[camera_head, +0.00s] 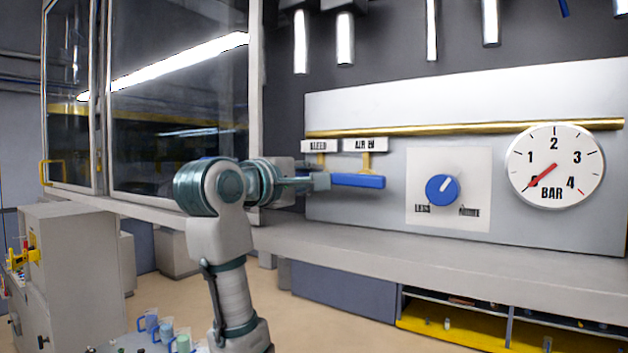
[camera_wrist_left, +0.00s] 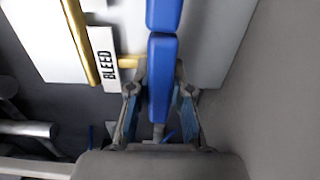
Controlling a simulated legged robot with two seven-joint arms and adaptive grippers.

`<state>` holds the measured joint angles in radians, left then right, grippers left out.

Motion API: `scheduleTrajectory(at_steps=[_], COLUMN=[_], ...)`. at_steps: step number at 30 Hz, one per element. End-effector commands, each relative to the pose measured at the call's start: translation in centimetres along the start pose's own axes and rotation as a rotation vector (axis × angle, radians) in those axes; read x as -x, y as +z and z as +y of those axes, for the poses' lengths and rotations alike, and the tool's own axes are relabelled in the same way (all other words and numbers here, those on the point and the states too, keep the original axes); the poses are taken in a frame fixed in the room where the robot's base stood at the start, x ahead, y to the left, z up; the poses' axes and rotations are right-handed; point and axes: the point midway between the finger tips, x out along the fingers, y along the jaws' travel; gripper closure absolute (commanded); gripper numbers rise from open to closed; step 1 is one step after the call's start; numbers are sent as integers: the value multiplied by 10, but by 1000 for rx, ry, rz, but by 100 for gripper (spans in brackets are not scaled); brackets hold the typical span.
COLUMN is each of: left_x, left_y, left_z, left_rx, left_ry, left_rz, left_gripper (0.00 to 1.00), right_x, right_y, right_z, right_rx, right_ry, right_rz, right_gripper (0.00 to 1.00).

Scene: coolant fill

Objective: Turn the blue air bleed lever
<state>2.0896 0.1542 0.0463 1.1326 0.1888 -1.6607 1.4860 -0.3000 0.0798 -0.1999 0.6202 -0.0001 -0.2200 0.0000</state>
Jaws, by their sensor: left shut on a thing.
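In the left wrist view, two blue lengths stand end to end, a far one (camera_wrist_left: 163,15) and a near one (camera_wrist_left: 159,62). My left gripper (camera_head: 321,181) is below the label reading "BLEED" (camera_head: 319,146) and hides what it grips there in the head view. In the wrist view its fingers (camera_wrist_left: 159,80) are shut on the near blue length, beside the BLEED label. My right gripper is not in view.
A blue knob (camera_head: 442,189) and a round BAR gauge (camera_head: 556,166), needle near 0, sit to the right on the panel. The brass pipe (camera_head: 470,128) runs above. A grey ledge (camera_head: 450,261) lies below. A glass-doored cabinet (camera_head: 180,110) stands left.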

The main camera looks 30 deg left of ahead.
Motion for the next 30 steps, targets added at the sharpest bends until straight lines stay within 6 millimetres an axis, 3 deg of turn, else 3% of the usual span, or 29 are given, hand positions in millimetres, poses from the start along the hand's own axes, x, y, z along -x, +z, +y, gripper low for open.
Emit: scheduleTrajectory(at_steps=[8,9,11,12,23,30], left_x=[-2,-2,-2,-2,3,52], left_y=[0,0,0,0,0,-1], left_z=[-5,-5,-4,-4,-2,-2], left_rx=[3,2,2,2,0,1], left_ry=[-14,-14,-13,-12,-6,-2], left_rz=[-1,-1,-1,-1,-1,-1], left_gripper=[100,71,56,54,54,54], right_x=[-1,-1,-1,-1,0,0], right_y=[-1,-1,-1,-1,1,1], right_z=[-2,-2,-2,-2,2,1], right_rx=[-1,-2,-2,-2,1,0], right_ry=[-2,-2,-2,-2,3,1], right_rz=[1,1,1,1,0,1], right_gripper=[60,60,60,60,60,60])
